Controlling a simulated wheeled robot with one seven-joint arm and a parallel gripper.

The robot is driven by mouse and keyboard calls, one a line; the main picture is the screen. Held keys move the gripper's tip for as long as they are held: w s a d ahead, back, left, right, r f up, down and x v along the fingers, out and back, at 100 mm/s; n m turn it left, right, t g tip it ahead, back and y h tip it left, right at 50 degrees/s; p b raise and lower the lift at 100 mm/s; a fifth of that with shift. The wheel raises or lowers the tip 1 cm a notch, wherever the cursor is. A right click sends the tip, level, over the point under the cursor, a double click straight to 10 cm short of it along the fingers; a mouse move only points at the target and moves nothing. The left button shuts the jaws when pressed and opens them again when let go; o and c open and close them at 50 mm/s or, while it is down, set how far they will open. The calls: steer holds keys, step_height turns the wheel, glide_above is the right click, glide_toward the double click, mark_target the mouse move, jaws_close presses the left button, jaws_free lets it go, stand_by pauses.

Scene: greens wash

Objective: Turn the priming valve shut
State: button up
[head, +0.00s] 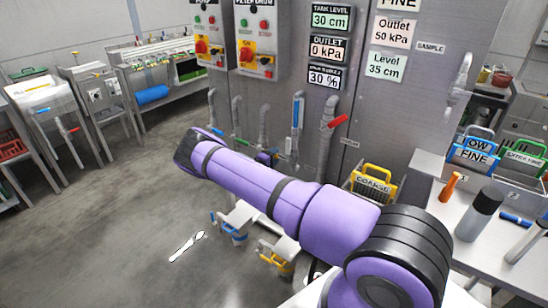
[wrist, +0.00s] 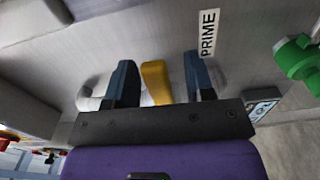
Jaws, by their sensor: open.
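In the wrist view a yellow handle (wrist: 156,82), the priming valve's by the PRIME label (wrist: 208,33) near it, stands out from a grey metal panel. My gripper (wrist: 161,80) is open, with one dark finger on each side of the handle. The handle shows a gap to both fingers, wider on the right. A pale, rounded pipe part shows behind the fingers. In the head view my purple arm covers the gripper, and I cannot make out the priming valve there.
A green handle (wrist: 297,58) is right of the gripper in the wrist view. In the head view, pipes with a blue lever (head: 296,112) and a red lever (head: 335,121) line the cabinet. A bench with a grey bottle (head: 479,214) stands right.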

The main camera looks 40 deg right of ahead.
steer(key=v, duration=1)
steer(key=shift+s+a, duration=0.2)
steer(key=shift+a, duration=0.15)
steer(key=s+a+r+m+g+y, duration=0.1)
steer(key=s+r+m+g+y, duration=0.3)
steer(key=r, duration=0.7)
steer(key=s+a+r+m+g+y, duration=0.1)
steer(key=s+a+r+y, duration=0.1)
steer(key=s+r, duration=0.7)
steer(key=s+a+r+m+g+y, duration=0.1)
steer(key=s+r+m+g+y, duration=0.2)
steer(key=r, duration=1.1)
steer(key=s+a+r+n+t+y, duration=0.1)
steer(key=s+a+r, duration=0.3)
steer(key=s, duration=0.6)
steer(key=s+a+r+n+t+y, duration=0.2)
steer(key=s+a+r+t+y, duration=0.2)
steer(key=s, duration=0.5)
steer(key=s+a+r+n+t+y, duration=0.1)
steer(key=s+a+r+t+y, duration=0.1)
steer(key=s+r, duration=0.5)
steer(key=s+a+y, duration=0.1)
steer(key=s+a, duration=0.1)
steer(key=s, duration=0.1)
steer(key=shift+s+a+r+t, duration=0.25)
steer(key=shift+s+r+t, duration=0.05)
steer(key=shift+s+r, duration=0.1)
